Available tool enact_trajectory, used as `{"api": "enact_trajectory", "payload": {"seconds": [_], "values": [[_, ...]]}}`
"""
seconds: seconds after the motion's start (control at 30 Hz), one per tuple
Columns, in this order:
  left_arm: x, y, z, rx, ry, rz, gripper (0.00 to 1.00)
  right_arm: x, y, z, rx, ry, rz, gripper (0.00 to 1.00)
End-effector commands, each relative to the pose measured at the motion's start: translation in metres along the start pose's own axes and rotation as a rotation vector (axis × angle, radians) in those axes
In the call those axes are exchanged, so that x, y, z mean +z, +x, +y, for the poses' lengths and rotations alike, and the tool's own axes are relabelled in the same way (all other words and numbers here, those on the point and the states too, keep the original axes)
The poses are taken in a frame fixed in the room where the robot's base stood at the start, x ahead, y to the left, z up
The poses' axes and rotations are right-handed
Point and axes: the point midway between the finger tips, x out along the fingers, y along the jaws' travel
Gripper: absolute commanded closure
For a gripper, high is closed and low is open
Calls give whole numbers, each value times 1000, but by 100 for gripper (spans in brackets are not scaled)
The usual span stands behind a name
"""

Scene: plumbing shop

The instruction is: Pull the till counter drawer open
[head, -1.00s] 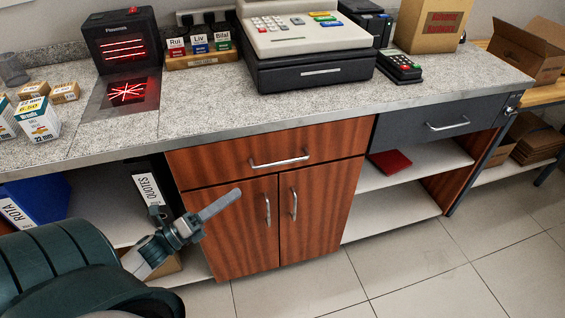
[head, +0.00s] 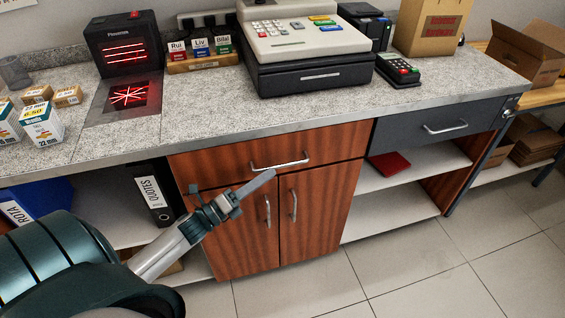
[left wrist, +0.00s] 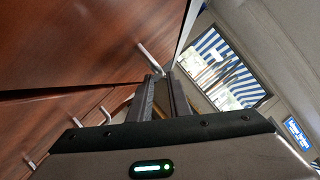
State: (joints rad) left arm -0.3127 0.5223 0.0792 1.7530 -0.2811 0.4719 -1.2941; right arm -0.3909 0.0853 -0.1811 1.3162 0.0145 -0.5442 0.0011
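The till counter drawer (head: 222,160) is a red-brown wooden front under the worktop, with a silver bar handle (head: 280,163). It is shut, flush with the cabinet. My left gripper (head: 266,177) is just below the handle's left part in the head view, its fingers pointing up and right. In the left wrist view, the fingers (left wrist: 161,78) show a narrow gap with nothing between them. The handle (left wrist: 150,58) lies just beyond their tips there; whether they touch it I cannot tell. My right gripper is not in view.
Two cabinet doors (head: 320,210) with upright handles are below the drawer. A dark grey drawer (head: 400,131) is to the right, above open shelves. The till (head: 310,75), card reader (head: 397,70) and small boxes (head: 42,122) stand on the worktop. The floor in front is clear.

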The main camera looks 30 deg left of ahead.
Motion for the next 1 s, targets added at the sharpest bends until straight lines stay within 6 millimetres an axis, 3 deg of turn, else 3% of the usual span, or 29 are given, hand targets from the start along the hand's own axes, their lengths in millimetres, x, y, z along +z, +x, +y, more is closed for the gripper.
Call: {"api": "enact_trajectory", "payload": {"seconds": [0.2,0.4,0.83,0.87,0.93,1.0], "values": [[2,37,-2,-2,0,-1,83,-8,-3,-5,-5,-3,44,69],[1,57,-1,-1,-1,0,83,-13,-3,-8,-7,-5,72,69],[0,64,0,1,-1,0,83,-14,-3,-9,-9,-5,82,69],[0,64,0,0,-1,0,85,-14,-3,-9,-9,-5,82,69],[0,64,0,0,-1,0,100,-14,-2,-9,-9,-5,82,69],[0,64,0,0,-1,0,100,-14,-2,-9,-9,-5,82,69]]}}
